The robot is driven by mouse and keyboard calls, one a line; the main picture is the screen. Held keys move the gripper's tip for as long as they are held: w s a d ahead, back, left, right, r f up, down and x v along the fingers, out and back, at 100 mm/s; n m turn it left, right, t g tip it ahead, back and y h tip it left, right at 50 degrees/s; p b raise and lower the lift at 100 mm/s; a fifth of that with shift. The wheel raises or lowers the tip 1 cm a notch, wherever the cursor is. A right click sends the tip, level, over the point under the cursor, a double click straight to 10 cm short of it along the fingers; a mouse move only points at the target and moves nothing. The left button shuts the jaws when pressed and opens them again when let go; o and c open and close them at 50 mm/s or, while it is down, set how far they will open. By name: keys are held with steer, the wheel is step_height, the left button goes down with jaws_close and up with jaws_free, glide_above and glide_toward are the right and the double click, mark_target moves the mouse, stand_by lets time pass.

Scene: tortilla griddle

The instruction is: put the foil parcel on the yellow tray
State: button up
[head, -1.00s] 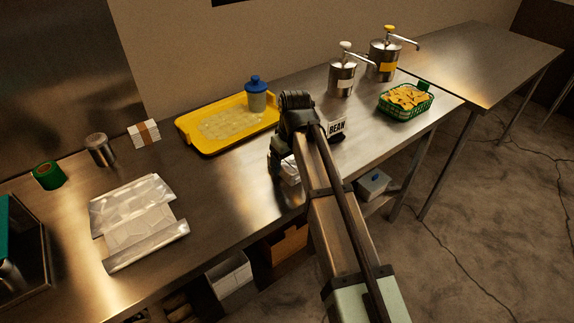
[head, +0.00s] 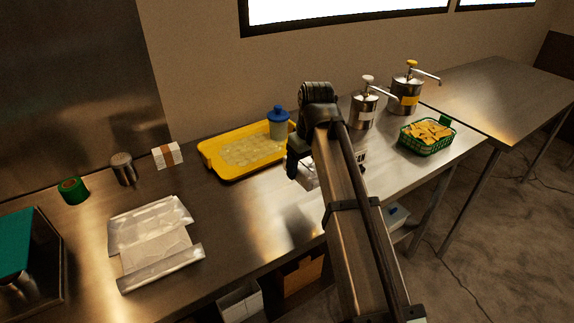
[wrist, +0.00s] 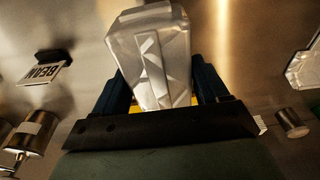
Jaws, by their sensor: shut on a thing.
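The foil parcel (wrist: 150,55) is a silvery, creased block between the two dark blue fingers of my gripper (wrist: 165,88) in the wrist view. My gripper is shut on it. In the head view my gripper (head: 303,178) is above the steel counter, just right of and in front of the yellow tray, and my arm hides part of the parcel. The yellow tray (head: 228,173) lies flat against the back wall. A blue-lidded shaker (head: 278,125) stands at its right end, and pale round pieces cover much of its middle.
A BEAN sign (wrist: 48,72), pump pots (head: 363,110) and a green basket of chips (head: 428,137) stand to the right. Crumpled foil sheet (head: 155,243), a metal cup (head: 123,168), green tape (head: 73,190) and a banded white stack (head: 166,156) are left. Counter before the tray is clear.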

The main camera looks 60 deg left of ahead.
steer(key=s+a, duration=0.2)
steer(key=a, duration=0.1)
steer(key=shift+s+f, duration=0.3)
steer(key=s+a+n, duration=0.1)
steer(key=a, duration=0.9)
steer(key=r, duration=0.2)
glide_above(251, 147)
steer(key=shift+m, duration=0.4)
steer(key=shift+d+f, duration=0.2)
steer(key=shift+f, duration=2.4)
steer(key=shift+d+f, duration=0.2)
steer(key=shift+f, duration=2.4)
steer(key=o, duration=1.2)
steer(key=shift+f, duration=0.1)
steer(key=r, duration=0.4)
steer(key=d+r, duration=0.1)
steer(key=r, duration=0.7)
steer(key=shift+w+d+r, duration=0.1)
steer(key=shift+d, duration=0.3)
